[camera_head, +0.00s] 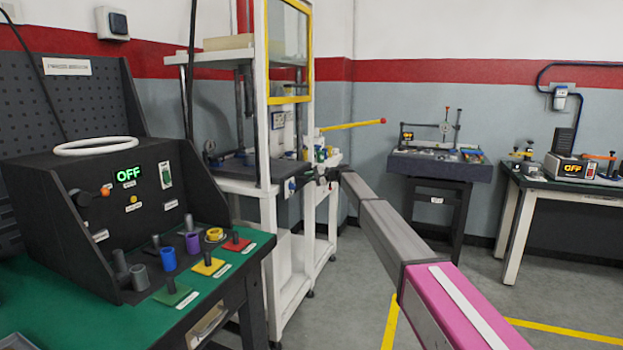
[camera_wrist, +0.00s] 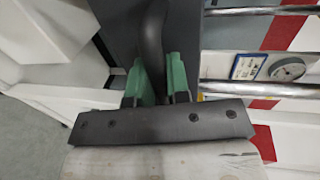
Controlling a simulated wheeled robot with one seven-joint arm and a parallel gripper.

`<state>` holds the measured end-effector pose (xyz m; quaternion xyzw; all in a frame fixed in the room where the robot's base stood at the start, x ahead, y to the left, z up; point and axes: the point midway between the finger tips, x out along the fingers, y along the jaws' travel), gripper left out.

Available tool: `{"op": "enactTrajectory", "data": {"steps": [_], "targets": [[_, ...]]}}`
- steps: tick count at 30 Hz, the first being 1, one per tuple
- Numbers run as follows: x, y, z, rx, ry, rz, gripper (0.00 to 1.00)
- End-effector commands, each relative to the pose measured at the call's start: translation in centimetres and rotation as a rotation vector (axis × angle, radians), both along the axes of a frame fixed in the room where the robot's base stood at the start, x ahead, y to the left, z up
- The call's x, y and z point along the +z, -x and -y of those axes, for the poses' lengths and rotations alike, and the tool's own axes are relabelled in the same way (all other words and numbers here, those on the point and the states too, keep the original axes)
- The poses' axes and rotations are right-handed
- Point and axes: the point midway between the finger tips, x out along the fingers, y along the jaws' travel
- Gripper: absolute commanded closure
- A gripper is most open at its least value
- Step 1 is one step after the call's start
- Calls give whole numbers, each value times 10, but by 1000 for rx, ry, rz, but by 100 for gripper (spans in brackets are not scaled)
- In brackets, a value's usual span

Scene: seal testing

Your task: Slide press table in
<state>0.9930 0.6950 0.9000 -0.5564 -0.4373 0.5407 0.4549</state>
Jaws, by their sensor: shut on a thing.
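The press table appears to be the dark flat plate (camera_head: 236,169) in the white press frame, at the centre-left of the head view. In the wrist view, a dark grey panel (camera_wrist: 119,22) and a curved dark handle (camera_wrist: 151,40) run up from between my fingers. My gripper (camera_head: 322,174) is at the right front side of the press, at about the plate's height. In the wrist view, the green fingers of my gripper (camera_wrist: 160,82) are shut on the dark handle, one on each side. Where the handle joins the table is not clear.
The white press frame (camera_head: 262,95) has a yellow-edged guard (camera_head: 290,98) above and a yellow lever (camera_head: 352,125) at right. A green-topped bench (camera_head: 60,297) with a control box stands at left. Other tables stand at right. The floor (camera_head: 350,300) between is clear.

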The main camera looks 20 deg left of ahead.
Motion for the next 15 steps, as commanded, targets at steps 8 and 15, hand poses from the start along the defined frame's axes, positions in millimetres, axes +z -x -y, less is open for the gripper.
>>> {"op": "enactTrajectory", "data": {"steps": [8, 15], "targets": [[0, -1, -5, -1, -2, 0, 67], [0, -1, -4, -1, -2, 0, 59]]}}
